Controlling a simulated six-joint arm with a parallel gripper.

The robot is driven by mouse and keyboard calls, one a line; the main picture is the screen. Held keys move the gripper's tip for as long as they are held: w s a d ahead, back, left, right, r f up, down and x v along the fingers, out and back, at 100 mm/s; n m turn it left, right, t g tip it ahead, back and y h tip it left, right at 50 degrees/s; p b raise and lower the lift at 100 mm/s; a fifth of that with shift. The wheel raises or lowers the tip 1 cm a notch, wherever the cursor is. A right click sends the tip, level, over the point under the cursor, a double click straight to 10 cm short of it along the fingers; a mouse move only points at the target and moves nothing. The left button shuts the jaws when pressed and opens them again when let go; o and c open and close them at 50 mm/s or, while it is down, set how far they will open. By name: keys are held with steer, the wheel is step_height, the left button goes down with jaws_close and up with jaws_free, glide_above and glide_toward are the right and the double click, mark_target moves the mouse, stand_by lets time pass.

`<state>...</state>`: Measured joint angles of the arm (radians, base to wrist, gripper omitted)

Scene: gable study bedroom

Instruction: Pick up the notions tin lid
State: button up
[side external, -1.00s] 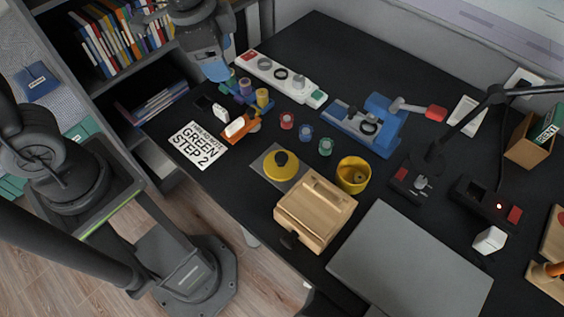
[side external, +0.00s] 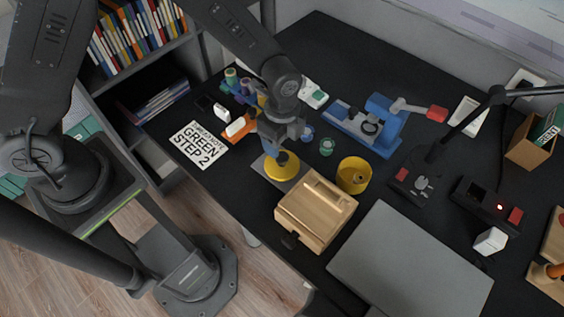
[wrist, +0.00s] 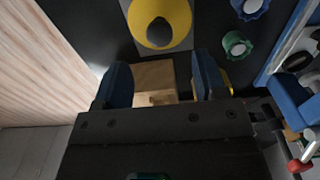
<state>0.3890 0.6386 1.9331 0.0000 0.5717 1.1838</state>
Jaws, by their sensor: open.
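The notions tin lid is a round yellow lid (side external: 283,171) with a dark knob, lying flat on a grey mat (side external: 266,178). In the wrist view the lid (wrist: 178,22) is at the top centre, beyond my fingertips. My gripper (side external: 277,147) is open and empty, close above the lid's far side in the side view, where it covers part of the lid. In the wrist view its two blue fingers (wrist: 163,82) stand apart with nothing between them. A yellow open tin (side external: 354,175) stands to the right of the lid.
A wooden box (side external: 314,213) stands just right of and nearer than the lid. Small spools, including a green one (side external: 326,147), stand beyond it. A blue vise-like device (side external: 378,123) is farther right. A grey flat panel (side external: 411,265) lies at the front right.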

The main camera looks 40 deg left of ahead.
mark_target(282, 156)
step_height(282, 156, down, 7)
steer(key=shift+f, duration=0.15)
stand_by(0.4)
steer(key=c, duration=1)
